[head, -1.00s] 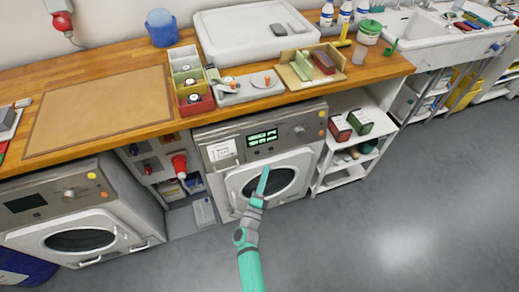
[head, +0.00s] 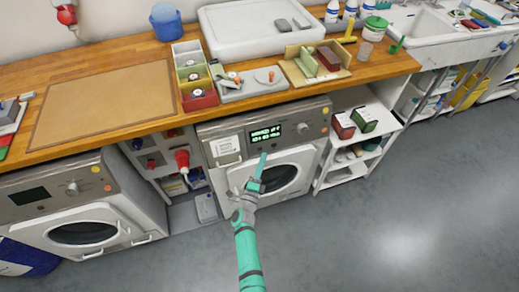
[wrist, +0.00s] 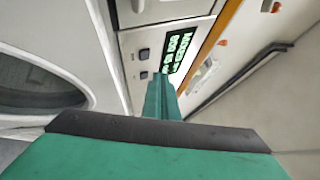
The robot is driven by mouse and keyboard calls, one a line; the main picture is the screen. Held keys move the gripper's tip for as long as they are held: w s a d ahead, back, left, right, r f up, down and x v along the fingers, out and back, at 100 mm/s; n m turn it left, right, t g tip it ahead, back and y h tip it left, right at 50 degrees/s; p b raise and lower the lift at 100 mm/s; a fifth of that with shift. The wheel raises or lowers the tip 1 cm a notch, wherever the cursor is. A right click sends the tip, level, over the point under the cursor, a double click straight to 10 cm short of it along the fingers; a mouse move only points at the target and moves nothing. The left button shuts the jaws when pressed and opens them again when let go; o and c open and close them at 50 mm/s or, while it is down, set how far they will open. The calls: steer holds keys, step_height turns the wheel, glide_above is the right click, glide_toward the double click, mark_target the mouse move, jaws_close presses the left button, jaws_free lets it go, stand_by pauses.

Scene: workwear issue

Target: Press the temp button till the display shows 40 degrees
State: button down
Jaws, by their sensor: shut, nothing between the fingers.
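The machine with the lit display (head: 266,132) stands under the counter in the middle of the head view. The display has two lines of green text, too small to read; it also shows, turned sideways, in the wrist view (wrist: 180,52). Two small dark buttons, one (wrist: 144,52) and another (wrist: 143,75), sit beside the display in the wrist view; their labels cannot be read, so I cannot tell which is temp. My gripper (head: 262,158) is shut and empty, its tip just below the display. In the wrist view its fingers (wrist: 162,97) point toward the panel; contact cannot be told.
The round door (head: 276,178) of the machine lies just below my gripper. A knob (head: 302,130) and orange and yellow buttons are right of the display. A second machine (head: 80,215) stands left, its screen dark. An open shelf (head: 345,172) stands right. The floor in front is clear.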

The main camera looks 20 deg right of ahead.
mark_target(260, 149)
steer(key=shift+w+f, duration=0.2)
steer(key=shift+w, duration=0.3)
steer(key=shift+w+f, duration=0.15)
steer(key=shift+w, duration=0.35)
steer(key=shift+w, duration=0.1)
stand_by(0.3)
steer(key=shift+d, duration=0.15)
stand_by(0.4)
stand_by(0.5)
steer(key=shift+w+f, duration=0.15)
steer(key=shift+w, duration=0.25)
